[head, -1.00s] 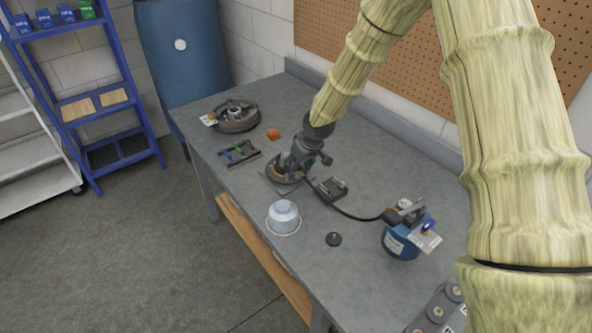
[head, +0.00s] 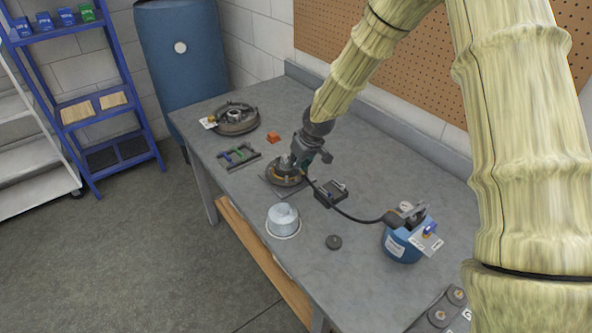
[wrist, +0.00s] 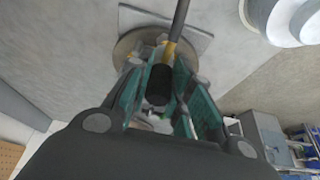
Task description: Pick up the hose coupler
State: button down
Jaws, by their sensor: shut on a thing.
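My gripper (head: 302,160) is over the round disc-like fixture (head: 277,178) near the middle of the workbench. In the wrist view its teal fingers (wrist: 158,78) are shut around the hose coupler, whose black cylindrical end (wrist: 160,85) shows between them. A dark hose (head: 352,216) runs from there to the blue tank (head: 403,246) at the right; its near end with a yellow part (wrist: 170,50) also shows in the wrist view. The fingers hide part of the coupler, and I cannot tell whether it touches the fixture.
A pale blue-white round container (head: 283,220) stands in front of the fixture, with a small dark knob (head: 333,242) to its right. A small dark tray (head: 330,195) is beside the gripper. A tool rack (head: 238,155), an orange piece (head: 273,137) and a brake drum-like part (head: 237,120) lie farther back.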

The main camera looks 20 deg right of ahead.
jog(key=shift+s+r+b, duration=0.1)
jog(key=shift+r+b, duration=0.35)
jog(key=shift+r, duration=0.5)
jog(key=s+a+r, duration=0.1)
jog(key=s+r, duration=0.1)
jog(key=s, duration=0.5)
jog(key=s+a+r+b, duration=0.1)
jog(key=s+r, duration=0.1)
jog(key=s, duration=0.6)
jog(key=shift+s+a+r, duration=0.3)
jog(key=shift+a+r, duration=0.05)
